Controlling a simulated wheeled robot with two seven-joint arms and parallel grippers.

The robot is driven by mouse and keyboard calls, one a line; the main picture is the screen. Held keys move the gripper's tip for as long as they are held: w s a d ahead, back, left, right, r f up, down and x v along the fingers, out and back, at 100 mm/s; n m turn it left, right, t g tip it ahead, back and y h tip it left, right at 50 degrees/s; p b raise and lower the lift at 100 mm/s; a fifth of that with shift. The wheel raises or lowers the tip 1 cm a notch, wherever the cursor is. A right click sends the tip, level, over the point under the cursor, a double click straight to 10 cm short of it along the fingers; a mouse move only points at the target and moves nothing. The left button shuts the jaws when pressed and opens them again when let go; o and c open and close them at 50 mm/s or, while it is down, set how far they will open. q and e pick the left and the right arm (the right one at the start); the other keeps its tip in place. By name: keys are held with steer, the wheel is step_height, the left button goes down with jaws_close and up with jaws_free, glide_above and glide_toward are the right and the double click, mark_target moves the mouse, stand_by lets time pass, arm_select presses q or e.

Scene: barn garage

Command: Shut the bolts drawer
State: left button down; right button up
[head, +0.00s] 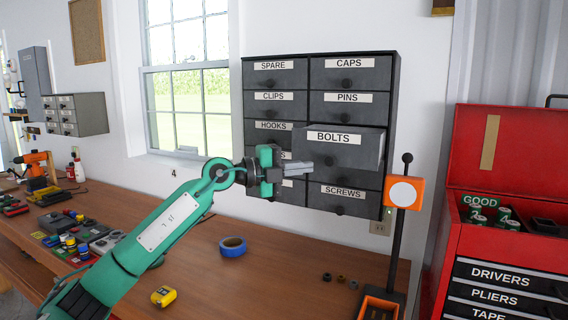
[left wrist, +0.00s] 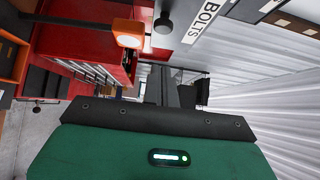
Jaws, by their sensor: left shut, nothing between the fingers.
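The bolts drawer (head: 355,156) sticks out of the dark wall cabinet (head: 391,95), in its right column. It carries a white BOLTS label and a round dark knob (head: 329,160). In the left wrist view the bolts drawer's label (left wrist: 202,22) and the knob (left wrist: 163,22) show at the top. My left gripper (head: 304,168) is shut and empty, its fingers pointing right by the drawer front's lower left corner. I cannot tell whether they touch it. The shut fingers also show in the left wrist view (left wrist: 170,88). My right gripper is not in view.
The other cabinet drawers look shut. An orange device on a dark post (head: 403,192) stands right of the cabinet. A red tool chest (head: 500,255) is at the right. Blue tape (head: 232,246) and a yellow item (head: 164,296) lie on the wooden bench (head: 275,285).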

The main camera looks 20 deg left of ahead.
mark_target(332, 161)
arm_select(q)
steer(key=shift+w+d+p, duration=0.3)
steer(key=shift+w+d, duration=0.05)
steer(key=shift+w, duration=0.6)
steer(key=shift+w+d+p, duration=0.25)
steer(key=shift+w+d, duration=0.1)
steer(key=shift+w, duration=0.65)
steer(key=shift+w+d+p, duration=0.3)
steer(key=shift+w+d, duration=0.05)
steer(key=shift+w, duration=0.6)
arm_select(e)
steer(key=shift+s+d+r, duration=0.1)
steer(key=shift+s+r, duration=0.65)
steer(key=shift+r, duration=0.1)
